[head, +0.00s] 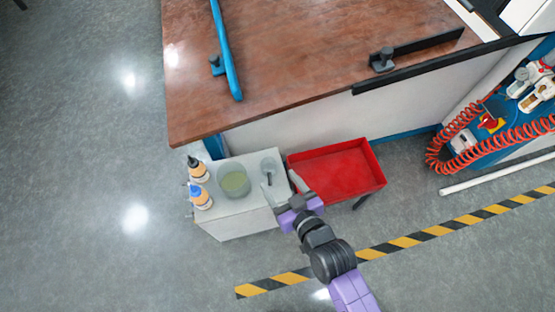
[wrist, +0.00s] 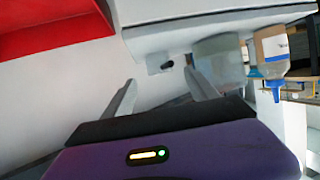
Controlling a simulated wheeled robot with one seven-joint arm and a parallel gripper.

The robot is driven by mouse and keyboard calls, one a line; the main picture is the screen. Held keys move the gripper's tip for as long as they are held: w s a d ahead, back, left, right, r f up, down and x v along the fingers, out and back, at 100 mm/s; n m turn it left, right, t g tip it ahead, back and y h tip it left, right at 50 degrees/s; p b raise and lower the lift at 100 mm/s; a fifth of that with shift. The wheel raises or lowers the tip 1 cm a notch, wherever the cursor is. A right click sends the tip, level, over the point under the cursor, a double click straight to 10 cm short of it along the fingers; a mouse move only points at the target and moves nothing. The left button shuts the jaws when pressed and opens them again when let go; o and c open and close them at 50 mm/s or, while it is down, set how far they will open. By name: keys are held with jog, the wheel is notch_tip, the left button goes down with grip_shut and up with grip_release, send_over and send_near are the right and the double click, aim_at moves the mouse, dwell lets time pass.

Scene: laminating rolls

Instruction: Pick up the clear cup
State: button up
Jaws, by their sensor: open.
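The small clear cup (head: 268,163) stands upright on the white cabinet top, with a dark slim thing at it. In the wrist view the cup (wrist: 155,63) is faint, and it lies ahead of and between the fingers. My gripper (head: 282,184) is open, at the cabinet's front right edge, close in front of the cup. Its fingers are spread and empty in the wrist view (wrist: 160,80), and they look apart from the cup.
A larger translucent tub (head: 234,181) with greenish contents stands just left of the cup. Two bottles (head: 199,172) (head: 201,198) stand at the cabinet's left edge. A red tray (head: 345,172) lies close on the right. A brown-topped bench (head: 290,75) rises behind.

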aim_at(272, 171)
jog(key=shift+w+a+f, duration=0.1)
jog(key=shift+w+f, duration=0.15)
jog(key=shift+f, duration=0.1)
jog(key=b+x, duration=0.3)
jog(key=x, duration=0.4)
jog(key=shift+w+r, duration=0.1)
jog(key=shift+r, duration=0.1)
jog(key=c, duration=1.4)
jog(key=shift+c, duration=0.2)
jog(key=shift+r, duration=0.15)
